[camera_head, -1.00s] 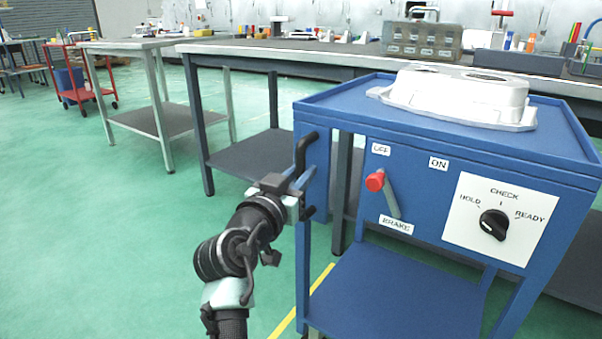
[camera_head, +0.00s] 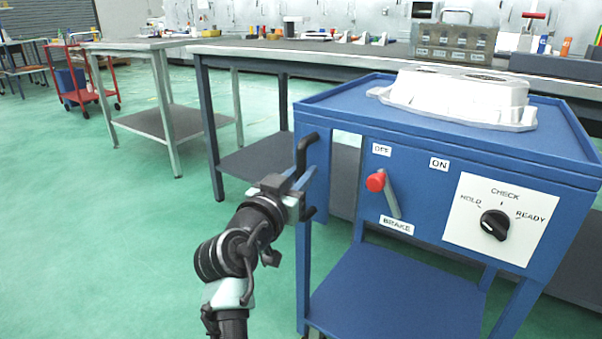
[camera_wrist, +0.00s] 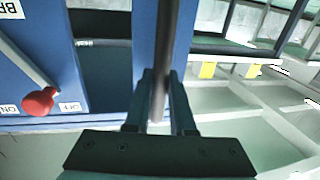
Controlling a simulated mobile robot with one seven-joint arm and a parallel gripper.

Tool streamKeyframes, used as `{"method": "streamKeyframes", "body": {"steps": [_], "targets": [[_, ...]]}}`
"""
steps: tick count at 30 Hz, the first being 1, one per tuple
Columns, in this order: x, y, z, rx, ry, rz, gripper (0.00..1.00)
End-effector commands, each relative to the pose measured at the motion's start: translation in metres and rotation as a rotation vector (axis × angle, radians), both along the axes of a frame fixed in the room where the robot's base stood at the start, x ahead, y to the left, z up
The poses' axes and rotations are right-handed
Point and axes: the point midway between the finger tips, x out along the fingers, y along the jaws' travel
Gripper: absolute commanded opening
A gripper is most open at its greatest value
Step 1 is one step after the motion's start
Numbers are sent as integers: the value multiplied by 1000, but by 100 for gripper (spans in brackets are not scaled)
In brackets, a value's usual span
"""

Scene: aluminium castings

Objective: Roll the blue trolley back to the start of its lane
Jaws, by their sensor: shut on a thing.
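The blue trolley (camera_head: 400,292) stands at the right of the head view, with a silver casting (camera_head: 455,97) on its top. Its black upright handle (camera_head: 303,152) is on the left side. My gripper (camera_head: 298,190) is shut on this handle; in the wrist view the bar (camera_wrist: 167,45) runs between the fingers (camera_wrist: 160,98). The red-knobbed brake lever (camera_head: 376,182) leans up and left towards the OFF label (camera_head: 381,150). The dial (camera_head: 494,225) is marked HOLD, CHECK and READY; I cannot tell its setting surely. The trolley's wheels are mostly hidden.
A long grey bench (camera_head: 240,60) runs behind the trolley, with a grey tool block (camera_head: 455,43) on it. A smaller table (camera_head: 150,45) and a red cart (camera_head: 85,98) stand at left. Green floor at left is open. Yellow marks (camera_wrist: 207,70) show in the wrist view.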

Motion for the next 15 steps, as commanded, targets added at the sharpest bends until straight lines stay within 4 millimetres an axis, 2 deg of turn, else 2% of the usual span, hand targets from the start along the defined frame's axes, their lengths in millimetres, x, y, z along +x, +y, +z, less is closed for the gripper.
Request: {"method": "streamKeyframes", "body": {"steps": [1,2,6,15], "targets": [[2,9,1,0,-4,20,0],[2,9,1,0,-4,20,28],[1,8,2,0,-4,17,52],[-1,5,1,0,-2,10,52]]}}
